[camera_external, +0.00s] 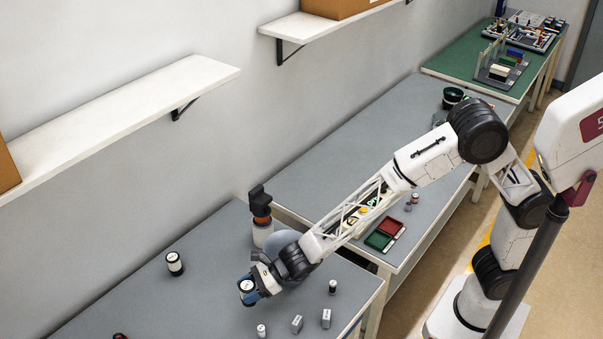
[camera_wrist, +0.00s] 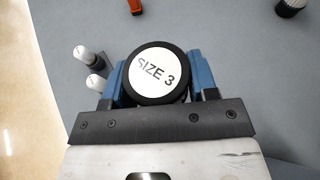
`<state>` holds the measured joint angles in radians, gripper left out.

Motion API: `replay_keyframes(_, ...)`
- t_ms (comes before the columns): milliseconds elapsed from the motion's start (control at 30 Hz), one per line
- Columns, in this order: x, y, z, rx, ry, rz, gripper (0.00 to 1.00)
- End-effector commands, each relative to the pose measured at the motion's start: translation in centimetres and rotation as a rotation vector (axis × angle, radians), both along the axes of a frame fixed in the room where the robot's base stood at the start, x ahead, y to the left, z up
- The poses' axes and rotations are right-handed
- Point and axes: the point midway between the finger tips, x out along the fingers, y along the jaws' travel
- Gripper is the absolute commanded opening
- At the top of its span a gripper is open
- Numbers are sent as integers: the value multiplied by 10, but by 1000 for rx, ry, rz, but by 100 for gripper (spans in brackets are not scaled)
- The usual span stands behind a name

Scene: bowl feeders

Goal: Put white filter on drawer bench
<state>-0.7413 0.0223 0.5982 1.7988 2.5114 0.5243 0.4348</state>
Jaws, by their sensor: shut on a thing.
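A white filter, a round body with a black rim and a white top reading "SIZE 3" (camera_wrist: 155,75), is between the blue fingers of my gripper (camera_wrist: 158,88). In the external view my gripper (camera_external: 250,292) is shut on the white filter (camera_external: 246,286) over the near grey bench (camera_external: 205,295). Whether the filter touches the bench surface cannot be told. Its lower part is hidden. A similar white and black cylinder (camera_external: 174,262) stands apart to the left. Drawers do not show clearly on any bench.
A dark device on a white cylinder (camera_external: 262,228) stands behind my wrist. Several small pieces, including a grey block (camera_external: 326,318), stand to the right. The middle bench (camera_external: 330,165) holds red and green trays (camera_external: 390,227). A green bench (camera_external: 460,55) is farther back.

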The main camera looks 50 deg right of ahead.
Motion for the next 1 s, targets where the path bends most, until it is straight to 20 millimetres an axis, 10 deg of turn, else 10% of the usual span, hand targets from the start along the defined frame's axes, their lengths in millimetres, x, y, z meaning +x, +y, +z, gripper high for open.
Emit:
replay_keyframes(500, 0, 0, -57, 0, 1, 0, 30)
replay_keyframes(1000, 0, 0, -65, 0, 1, 0, 30)
